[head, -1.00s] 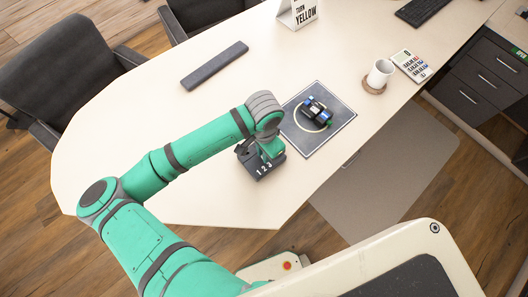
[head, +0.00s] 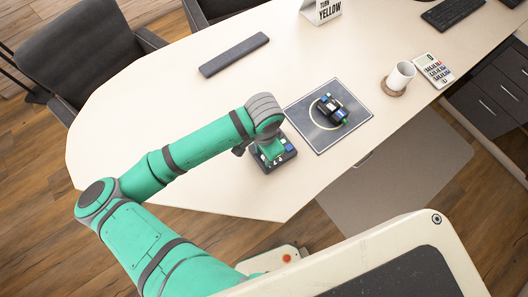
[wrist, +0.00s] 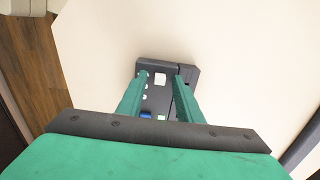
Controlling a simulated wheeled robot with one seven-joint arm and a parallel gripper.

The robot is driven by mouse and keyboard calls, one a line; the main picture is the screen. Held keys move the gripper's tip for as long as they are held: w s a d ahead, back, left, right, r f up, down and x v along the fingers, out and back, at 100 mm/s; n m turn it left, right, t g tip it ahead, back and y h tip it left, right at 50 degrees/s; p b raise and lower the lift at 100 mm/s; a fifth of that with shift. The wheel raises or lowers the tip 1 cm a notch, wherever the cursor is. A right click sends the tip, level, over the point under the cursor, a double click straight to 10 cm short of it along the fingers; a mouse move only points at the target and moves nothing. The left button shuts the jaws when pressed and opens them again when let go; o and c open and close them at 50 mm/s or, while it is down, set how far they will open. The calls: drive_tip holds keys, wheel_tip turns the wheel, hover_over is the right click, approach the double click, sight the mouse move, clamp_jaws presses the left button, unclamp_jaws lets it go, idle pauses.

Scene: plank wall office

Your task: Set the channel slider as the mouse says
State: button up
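The dark slider box (head: 284,163) stands on the table below my gripper, with small white and blue patches on top. In the wrist view the box (wrist: 157,104) shows between my fingers, a white patch near its far edge and a blue patch nearer me. My gripper (wrist: 161,76) is open, its two green fingers apart over the box. I cannot tell whether they touch it. Which part is the slider knob is unclear. No computer mouse can be made out.
A dark mat (head: 345,132) with a pale ring lies right of the box, bearing a small black device (head: 332,110) with blue and green parts. A dark bar (head: 235,55), white mug (head: 399,76), calculator (head: 434,70) and keyboard (head: 447,13) lie farther off. The table's left part is clear.

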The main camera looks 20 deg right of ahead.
wheel_tip(320, 180, up, 11)
idle(0.7)
drive_tip(key=shift+f, duration=0.15)
idle(0.3)
